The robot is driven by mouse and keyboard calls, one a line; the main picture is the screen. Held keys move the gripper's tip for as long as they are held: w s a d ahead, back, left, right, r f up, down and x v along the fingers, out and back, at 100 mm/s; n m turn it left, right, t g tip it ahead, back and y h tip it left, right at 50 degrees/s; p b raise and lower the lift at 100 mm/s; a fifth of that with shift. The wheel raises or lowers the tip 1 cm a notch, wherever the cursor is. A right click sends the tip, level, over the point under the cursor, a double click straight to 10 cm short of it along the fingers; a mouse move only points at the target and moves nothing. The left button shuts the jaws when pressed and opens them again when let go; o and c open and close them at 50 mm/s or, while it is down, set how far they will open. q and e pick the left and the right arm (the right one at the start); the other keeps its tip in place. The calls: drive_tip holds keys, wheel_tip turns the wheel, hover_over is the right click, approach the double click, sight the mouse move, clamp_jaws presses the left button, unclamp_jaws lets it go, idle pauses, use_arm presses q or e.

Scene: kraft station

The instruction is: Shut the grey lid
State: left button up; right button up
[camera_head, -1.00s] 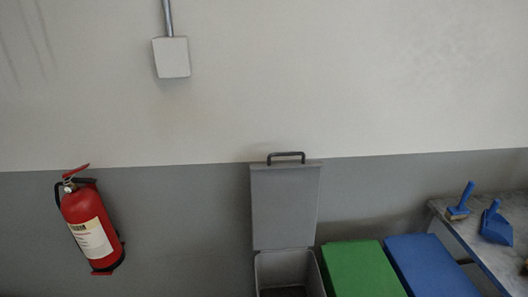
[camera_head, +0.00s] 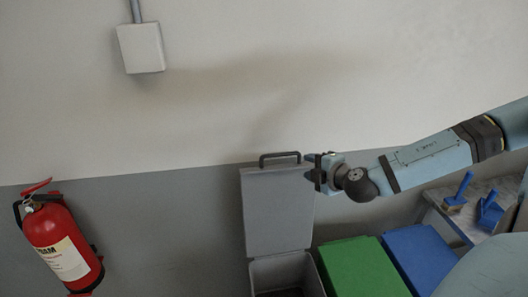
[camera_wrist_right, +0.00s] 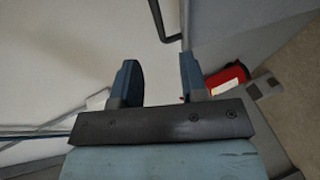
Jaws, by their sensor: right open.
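The grey lid (camera_head: 277,212) stands upright, open, against the wall behind its grey bin (camera_head: 285,274). A dark handle (camera_head: 280,157) sits on the lid's top edge. My right gripper (camera_head: 312,172) is at the lid's upper right corner, close to the handle's right end. In the right wrist view my right gripper (camera_wrist_right: 157,80) is open, and no object shows between its fingers. The lid's grey panel (camera_wrist_right: 225,30) and part of the dark handle (camera_wrist_right: 160,20) lie just beyond the fingertips. I cannot tell whether a finger touches the lid. My left gripper is not in view.
A green lid (camera_head: 362,268) and a blue lid (camera_head: 420,256) are shut to the right of the grey bin. A bench (camera_head: 476,214) with blue brushes stands at the far right. A fire extinguisher (camera_head: 62,242) hangs on the wall at left.

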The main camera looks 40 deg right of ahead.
drive_tip(key=b, duration=0.2)
approach(285, 155)
drive_tip(key=shift+w, duration=1)
drive_tip(key=p+x, duration=0.1)
drive_tip(key=x, duration=0.3)
drive_tip(key=p+x, duration=0.1)
drive_tip(key=x, duration=0.3)
drive_tip(key=shift+s+d+f, duration=0.1)
drive_tip(key=shift+s+f, duration=0.05)
drive_tip(key=shift+f, duration=0.05)
drive_tip(key=shift+w+f, duration=0.25)
drive_tip(key=shift+w, duration=0.25)
clamp_jaws()
